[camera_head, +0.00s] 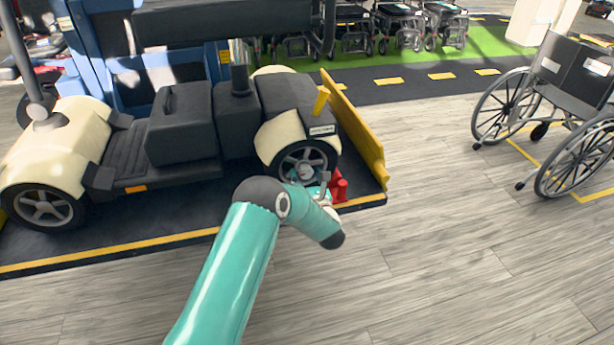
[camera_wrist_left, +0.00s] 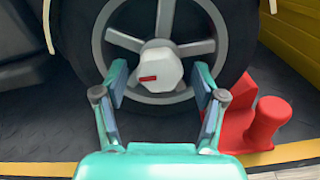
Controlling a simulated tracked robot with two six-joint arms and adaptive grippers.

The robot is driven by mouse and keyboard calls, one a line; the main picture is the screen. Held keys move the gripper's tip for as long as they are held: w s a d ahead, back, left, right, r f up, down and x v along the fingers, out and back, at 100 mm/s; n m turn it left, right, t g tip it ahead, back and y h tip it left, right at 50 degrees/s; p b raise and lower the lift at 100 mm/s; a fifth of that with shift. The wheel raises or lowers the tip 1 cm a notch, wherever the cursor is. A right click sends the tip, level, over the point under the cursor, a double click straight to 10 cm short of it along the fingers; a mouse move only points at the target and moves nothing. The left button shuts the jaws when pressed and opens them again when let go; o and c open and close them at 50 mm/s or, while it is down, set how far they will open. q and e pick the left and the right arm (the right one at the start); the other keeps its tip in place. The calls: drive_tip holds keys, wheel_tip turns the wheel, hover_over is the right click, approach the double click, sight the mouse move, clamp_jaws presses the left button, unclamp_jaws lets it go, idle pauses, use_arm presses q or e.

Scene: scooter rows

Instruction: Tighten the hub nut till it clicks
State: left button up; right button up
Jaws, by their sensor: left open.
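The hub nut (camera_wrist_left: 158,66) is a large white hexagonal piece with a red mark, at the centre of a grey spoked wheel (camera_wrist_left: 196,47). In the head view the same wheel (camera_head: 325,155) is on the near right corner of a cream and black scooter (camera_head: 182,127). My left gripper (camera_wrist_left: 160,82) is open in front of the wheel. In the head view my left arm hides much of the gripper. My right gripper is not in view.
A red chock-like block (camera_wrist_left: 258,124) stands right of the wheel and also shows in the head view (camera_head: 339,187). A yellow side panel (camera_head: 356,132) borders the dark platform. A wheelchair (camera_head: 575,75) stands at the right. The wooden floor between is clear.

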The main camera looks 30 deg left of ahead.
use_arm(q)
drive_tip(key=shift+c, duration=0.2)
drive_tip(key=c, duration=1.1)
